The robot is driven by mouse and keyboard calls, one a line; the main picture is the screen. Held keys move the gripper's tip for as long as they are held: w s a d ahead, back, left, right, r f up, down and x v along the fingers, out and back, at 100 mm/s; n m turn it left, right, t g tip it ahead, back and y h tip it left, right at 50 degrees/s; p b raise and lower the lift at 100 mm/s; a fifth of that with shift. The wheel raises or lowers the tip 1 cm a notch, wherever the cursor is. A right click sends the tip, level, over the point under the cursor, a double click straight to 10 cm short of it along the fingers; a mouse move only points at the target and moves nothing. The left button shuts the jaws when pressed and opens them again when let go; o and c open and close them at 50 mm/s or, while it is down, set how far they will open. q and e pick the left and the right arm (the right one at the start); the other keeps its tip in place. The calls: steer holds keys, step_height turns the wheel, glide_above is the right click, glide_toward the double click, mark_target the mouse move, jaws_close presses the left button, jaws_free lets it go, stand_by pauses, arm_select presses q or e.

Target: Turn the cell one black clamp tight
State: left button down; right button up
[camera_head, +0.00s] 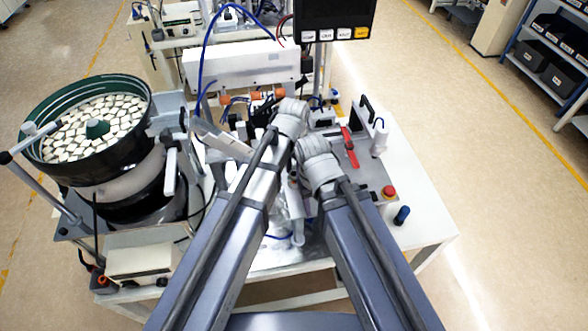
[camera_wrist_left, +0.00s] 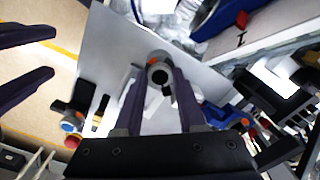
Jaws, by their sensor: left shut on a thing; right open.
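In the left wrist view, my left gripper (camera_wrist_left: 159,78) has its two dark fingers closed on a round grey piece with a dark centre (camera_wrist_left: 158,66), which looks like the black clamp. A small black part shows between the fingers below it. How tight the clamp is cannot be seen. My right gripper (camera_wrist_left: 52,52) shows at the left edge of that view, its two dark fingers apart and empty, away from the clamp. In the head view, my wrists hide both sets of jaws and the clamp.
A bowl feeder (camera_head: 75,167) full of pale parts stands left, with a control box (camera_head: 140,263) below it. A red-handled clamp (camera_head: 350,147), white cylinder (camera_head: 380,138), red button (camera_head: 389,191) and blue knob (camera_head: 402,215) stand right of my arms. The table's right front (camera_head: 428,222) is clear.

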mark_target(294, 173)
arm_select(q)
steer(key=m, duration=0.4)
steer(key=shift+m, duration=2.2)
steer(key=c, duration=0.5)
jaws_free()
steer(key=shift+r, duration=0.1)
step_height(294, 173, up, 8)
steer(key=p, duration=0.8)
steer(key=shift+f, duration=0.2)
